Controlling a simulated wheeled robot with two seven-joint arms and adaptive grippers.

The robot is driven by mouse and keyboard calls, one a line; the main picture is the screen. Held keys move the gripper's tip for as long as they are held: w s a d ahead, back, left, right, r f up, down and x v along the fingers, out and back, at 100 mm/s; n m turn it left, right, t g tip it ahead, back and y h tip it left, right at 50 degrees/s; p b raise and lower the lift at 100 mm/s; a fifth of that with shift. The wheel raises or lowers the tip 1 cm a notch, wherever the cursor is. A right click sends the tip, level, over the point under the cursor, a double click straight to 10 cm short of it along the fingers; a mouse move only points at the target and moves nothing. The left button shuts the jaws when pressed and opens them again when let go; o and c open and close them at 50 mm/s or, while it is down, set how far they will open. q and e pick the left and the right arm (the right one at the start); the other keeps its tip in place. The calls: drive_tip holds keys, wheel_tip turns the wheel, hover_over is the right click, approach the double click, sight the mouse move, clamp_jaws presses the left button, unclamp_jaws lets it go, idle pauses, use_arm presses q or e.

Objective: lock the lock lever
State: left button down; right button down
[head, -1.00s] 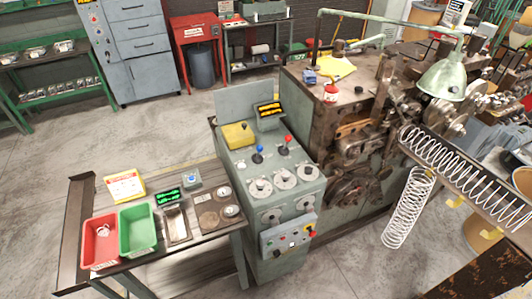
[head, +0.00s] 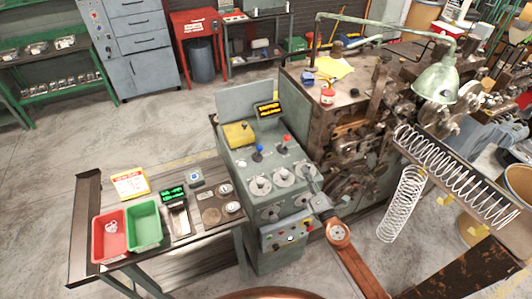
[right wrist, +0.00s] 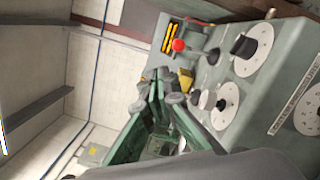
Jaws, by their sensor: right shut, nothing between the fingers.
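The green control console (head: 250,240) stands in the middle of the head view. A blue-knobbed lever (head: 258,150) and a red-knobbed lever (head: 287,140) stand up from its top; I cannot tell which, if either, is the lock lever. The red knob also shows in the right wrist view (right wrist: 179,45). My right gripper (head: 308,176) is shut and empty, at the console's right edge beside the round dials and below the red knob in the picture. Its fingers also show in the right wrist view (right wrist: 170,92), apart from the red knob. My left gripper is out of view.
White dials with knobs (head: 261,186) cover the console's front slope. A yellow box (head: 238,134) and a small display (head: 269,109) sit at its back. The coiling machine (head: 350,130) stands close on the right. A bench with red and green bins (head: 145,225) is on the left.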

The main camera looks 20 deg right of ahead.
drive_tip(key=w+a+r+n+y, duration=0.25)
drive_tip(key=a+n+y, duration=0.2)
drive_tip(key=n, duration=0.25)
drive_tip(key=f+n+g, duration=0.1)
drive_tip(key=n, duration=0.1)
drive_tip(key=w+a+f+n+g, duration=0.1)
drive_tip(key=f+n, duration=0.1)
drive_tip(key=n, duration=0.1)
drive_tip(key=a+f+n+g, duration=0.1)
drive_tip(key=f+n, duration=0.1)
drive_tip(key=n, duration=0.1)
drive_tip(key=shift+w+g+p, duration=0.2)
drive_tip(key=shift+g+p, duration=0.1)
drive_tip(key=shift+w, duration=0.1)
drive_tip(key=x, duration=0.8)
drive_tip(key=r+p+x, duration=0.1)
drive_tip(key=x, duration=0.3)
drive_tip(key=shift+w+a, duration=0.1)
drive_tip(key=shift+w, duration=0.1)
drive_tip(key=shift+w+a, duration=0.25)
drive_tip(key=shift+w, duration=0.45)
drive_tip(key=shift+r, duration=0.1)
